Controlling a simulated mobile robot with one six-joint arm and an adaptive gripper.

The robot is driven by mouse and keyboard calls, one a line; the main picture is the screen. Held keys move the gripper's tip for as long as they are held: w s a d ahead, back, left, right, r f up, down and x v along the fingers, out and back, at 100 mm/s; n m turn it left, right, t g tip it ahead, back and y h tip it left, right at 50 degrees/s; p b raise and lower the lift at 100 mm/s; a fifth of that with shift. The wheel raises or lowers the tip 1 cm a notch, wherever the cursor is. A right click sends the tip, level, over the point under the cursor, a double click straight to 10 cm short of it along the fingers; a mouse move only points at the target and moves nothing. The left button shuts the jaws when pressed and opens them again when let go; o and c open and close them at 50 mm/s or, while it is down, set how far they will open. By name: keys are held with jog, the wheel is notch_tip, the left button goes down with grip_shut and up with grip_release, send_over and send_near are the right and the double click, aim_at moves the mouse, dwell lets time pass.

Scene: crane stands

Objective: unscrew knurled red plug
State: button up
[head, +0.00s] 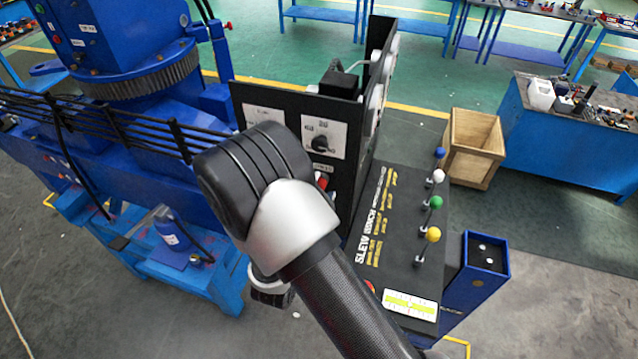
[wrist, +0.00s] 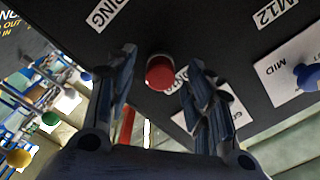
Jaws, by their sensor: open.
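The red plug (wrist: 160,73) is a short round red cap on the black panel (wrist: 215,40). In the wrist view it shows between the fingertips of my gripper (wrist: 161,58), which is open. One finger is on each side of the plug, with a visible gap to both. I cannot tell how far the fingertips are from the panel.
A blue knob (wrist: 307,75) sits on a white plate at the right of the wrist view. In the head view, a console (head: 405,265) with several ball-topped levers stands right of my arm. A wooden crate (head: 458,135) stands behind it. Blue crane machinery (head: 150,110) fills the left.

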jog(key=shift+c, duration=0.9)
